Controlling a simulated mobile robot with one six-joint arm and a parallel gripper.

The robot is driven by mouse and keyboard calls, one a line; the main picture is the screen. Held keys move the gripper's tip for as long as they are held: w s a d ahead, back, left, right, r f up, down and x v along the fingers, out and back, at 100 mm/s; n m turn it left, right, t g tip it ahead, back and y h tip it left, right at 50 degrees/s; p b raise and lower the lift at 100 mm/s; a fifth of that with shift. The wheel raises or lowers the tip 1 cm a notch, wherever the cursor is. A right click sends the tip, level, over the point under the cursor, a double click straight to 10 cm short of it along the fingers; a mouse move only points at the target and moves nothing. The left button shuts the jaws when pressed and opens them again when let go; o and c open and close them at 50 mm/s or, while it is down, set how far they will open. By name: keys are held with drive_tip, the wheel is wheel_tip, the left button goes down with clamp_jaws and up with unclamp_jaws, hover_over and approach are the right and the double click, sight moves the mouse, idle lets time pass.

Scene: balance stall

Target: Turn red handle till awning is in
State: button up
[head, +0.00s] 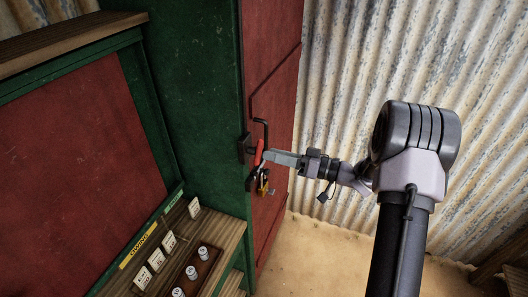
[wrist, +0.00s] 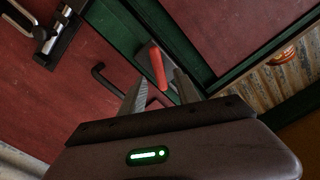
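The red handle (head: 259,152) is a short red grip beside a black bracket on the edge of the green and red cabinet. In the wrist view the red handle (wrist: 157,68) shows between and just beyond the fingertips. My gripper (head: 272,156) reaches in from the right, its tips close to the handle. In the wrist view the fingers of my gripper (wrist: 161,82) stand apart, with a gap around the handle. Whether either finger touches it I cannot tell. I cannot make out the awning in either view.
A black pull handle (head: 263,130) sits on the red door (head: 272,70) close to the red handle. A small brass item (head: 263,182) hangs below. At lower left, a wooden counter (head: 222,240) holds cards and several small weights. Sandy floor (head: 325,260) lies open at right.

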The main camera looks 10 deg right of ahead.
sight(255, 152)
drive_tip(key=x, duration=0.3)
drive_tip(key=shift+w+a, duration=0.2)
clamp_jaws()
